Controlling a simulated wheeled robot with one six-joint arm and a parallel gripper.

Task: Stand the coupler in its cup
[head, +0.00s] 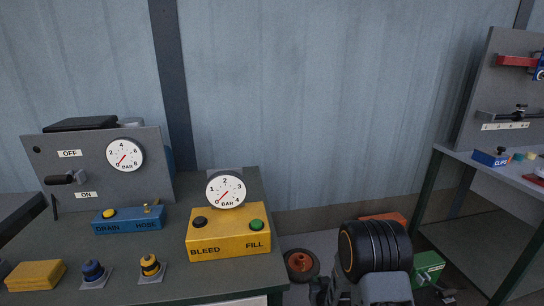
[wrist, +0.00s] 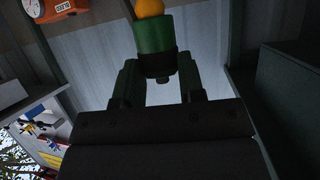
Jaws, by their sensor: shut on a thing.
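In the wrist view my gripper (wrist: 158,76) is shut on a dark green cylindrical piece (wrist: 154,36), likely the coupler. It has a black lower band, a small stub below and an orange rounded part at the picture's top edge, where it is cut off. In the head view no fingertips or held piece can be made out. No empty cup can be identified. On the left bench, a blue knob-like piece (head: 93,270) and a yellow one with a dark band (head: 150,265) each stand upright on a small grey square plate.
The left bench (head: 230,175) carries a yellow BLEED/FILL box (head: 229,235) with a gauge, a blue DRAIN/HOSE box (head: 129,219), a grey panel (head: 90,160) and a yellow block (head: 36,275). A wheel (head: 301,264) and green box (head: 428,268) are lower down. Another bench (head: 500,165) stands right.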

